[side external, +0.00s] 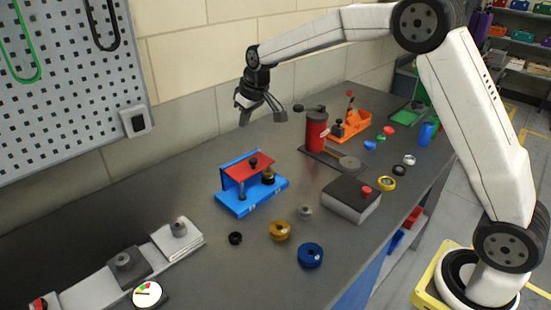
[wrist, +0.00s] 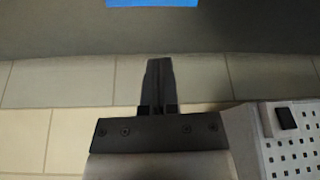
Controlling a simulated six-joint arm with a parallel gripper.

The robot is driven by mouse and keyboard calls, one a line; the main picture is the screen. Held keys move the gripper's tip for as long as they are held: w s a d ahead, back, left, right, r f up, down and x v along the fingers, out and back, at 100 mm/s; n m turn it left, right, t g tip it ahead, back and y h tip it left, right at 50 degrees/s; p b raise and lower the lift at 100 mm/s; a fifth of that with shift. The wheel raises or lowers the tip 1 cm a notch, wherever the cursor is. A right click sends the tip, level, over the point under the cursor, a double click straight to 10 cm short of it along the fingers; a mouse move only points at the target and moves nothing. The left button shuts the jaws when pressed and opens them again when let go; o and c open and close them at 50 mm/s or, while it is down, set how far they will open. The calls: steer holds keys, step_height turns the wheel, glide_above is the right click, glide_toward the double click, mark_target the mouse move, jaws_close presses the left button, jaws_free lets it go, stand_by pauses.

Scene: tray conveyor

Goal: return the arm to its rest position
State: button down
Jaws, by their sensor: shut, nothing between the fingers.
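My gripper (side external: 244,120) hangs in the air above the back of the grey bench (side external: 120,210), near the tiled wall. In the wrist view my gripper (wrist: 158,62) shows its two dark fingers together, with nothing between them. It is apart from everything on the bench. In the side view my arm reaches across from the right, with its elbow raised high.
A blue fixture with a red plate (side external: 230,203) stands below my gripper. A red cylinder device (side external: 316,130) and orange tray (side external: 353,125) stand to its right. Several coloured rings, including a blue one (side external: 311,255), lie in front. A pegboard (side external: 70,85) hangs at left.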

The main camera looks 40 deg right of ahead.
steer(key=shift+s+r, duration=0.1)
steer(key=shift+s, duration=0.05)
stand_by(0.3)
steer(key=s+f+m, duration=0.1)
steer(key=s+f, duration=0.3)
steer(key=s, duration=1.1)
steer(key=s+f+g, duration=0.1)
steer(key=s+f, duration=0.4)
steer(key=s, duration=1)
steer(key=shift+d+f+m+h, duration=0.2)
steer(key=shift+m+h, duration=0.1)
steer(key=shift+m, duration=0.1)
